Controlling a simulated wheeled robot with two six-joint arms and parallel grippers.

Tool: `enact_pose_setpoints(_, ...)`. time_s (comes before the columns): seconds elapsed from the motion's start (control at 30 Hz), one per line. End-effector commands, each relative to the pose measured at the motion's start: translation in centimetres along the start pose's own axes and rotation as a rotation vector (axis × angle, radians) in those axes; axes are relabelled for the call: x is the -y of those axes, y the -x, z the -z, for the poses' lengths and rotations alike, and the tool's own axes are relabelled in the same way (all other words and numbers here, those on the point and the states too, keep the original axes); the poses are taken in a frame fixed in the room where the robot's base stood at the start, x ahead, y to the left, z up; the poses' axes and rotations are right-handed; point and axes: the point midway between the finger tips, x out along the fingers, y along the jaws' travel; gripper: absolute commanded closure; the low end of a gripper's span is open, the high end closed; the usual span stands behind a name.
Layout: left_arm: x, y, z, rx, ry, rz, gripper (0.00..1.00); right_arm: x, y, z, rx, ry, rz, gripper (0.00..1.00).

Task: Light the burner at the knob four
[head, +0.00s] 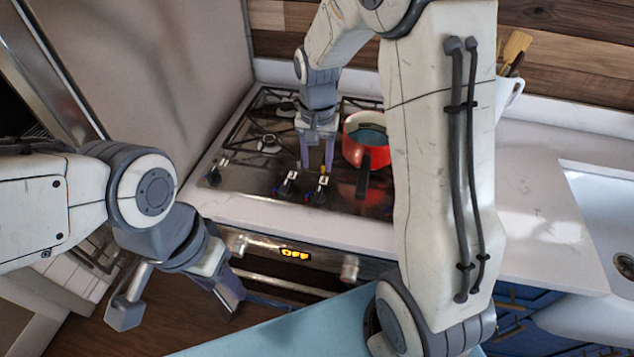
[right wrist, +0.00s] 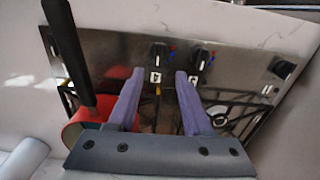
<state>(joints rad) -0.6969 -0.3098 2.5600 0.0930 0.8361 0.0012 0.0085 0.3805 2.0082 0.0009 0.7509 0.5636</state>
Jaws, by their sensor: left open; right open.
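Black burner knobs stand along the front of the steel cooktop (head: 250,187): one at the left (head: 215,175), one in the middle (head: 287,187) and one to its right (head: 318,194). White number labels sit behind them, too small to read surely. My right gripper (head: 317,166) is open and empty, pointing down just behind the right-hand knob. In the right wrist view that knob (right wrist: 158,53) shows just beyond the gap between the fingertips (right wrist: 159,73), with the middle knob (right wrist: 203,57) beside the other finger. My left gripper (head: 232,296) is open and empty in front of the oven.
A red pot (head: 362,135) stands on the cooktop right of my right gripper, its dark handle (head: 363,183) pointing forward; it also shows in the right wrist view (right wrist: 88,119). The oven display (head: 295,254) reads OFF. White counter (head: 540,235) lies right, with a sink (head: 605,205).

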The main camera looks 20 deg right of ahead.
Motion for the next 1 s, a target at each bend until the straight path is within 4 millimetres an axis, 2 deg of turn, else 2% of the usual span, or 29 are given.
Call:
enact_pose_setpoints(0.17,0.0,0.4,0.0,0.0,0.0,0.0,0.5,-0.4,-2.0,0.5,0.005,-0.025,-0.005,0.5)
enact_pose_setpoints(0.4,-0.1,1.3,0.1,0.0,0.001,0.0,0.5,-0.5,-6.5,0.3,0.007,-0.023,-0.005,0.5)
enact_pose_setpoints(0.6,-0.1,1.8,0.1,0.0,0.001,0.0,0.5,-0.4,-9.4,0.4,0.005,-0.022,-0.004,0.5)
enact_pose_setpoints(0.8,-0.1,1.9,0.1,0.0,0.001,0.0,0.5,-0.4,-10.5,0.4,0.001,-0.022,-0.001,0.5)
enact_pose_setpoints(1.0,-0.1,1.9,0.1,0.0,0.001,0.0,0.5,-0.4,-10.6,0.4,0.001,-0.021,-0.001,0.5)
